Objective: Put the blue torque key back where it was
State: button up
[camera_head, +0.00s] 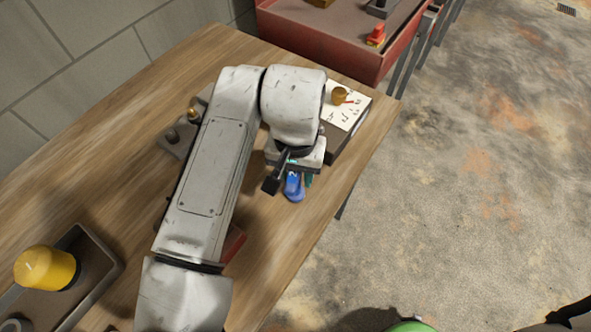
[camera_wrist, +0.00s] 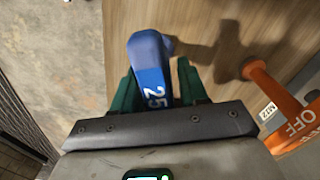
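The blue torque key (camera_wrist: 152,62), marked 25, sits between the green fingers of my gripper (camera_wrist: 158,85) in the wrist view. The fingers appear closed on its sides, and its end sticks out past them. In the head view the blue key (camera_head: 293,188) shows just below my gripper (camera_head: 297,176), over the wooden table near its right edge. My wrist hides part of the key there. A shadow falls on the wood beside it in the wrist view. I cannot tell how high the key is above the table.
An orange part (camera_wrist: 272,88) marked OFF, with an M12 tag, lies right in the wrist view. In the head view a dark block with white paper (camera_head: 338,118) sits behind my gripper. A tray (camera_head: 98,262) holds a yellow cylinder (camera_head: 45,268). A red bench (camera_head: 320,40) stands beyond the table.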

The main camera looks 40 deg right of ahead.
jog(key=shift+o, duration=0.9)
notch_tip(320, 180, up, 12)
jog(key=shift+r+b, duration=0.15)
jog(key=shift+b, duration=0.5)
jog(key=shift+s, duration=0.1)
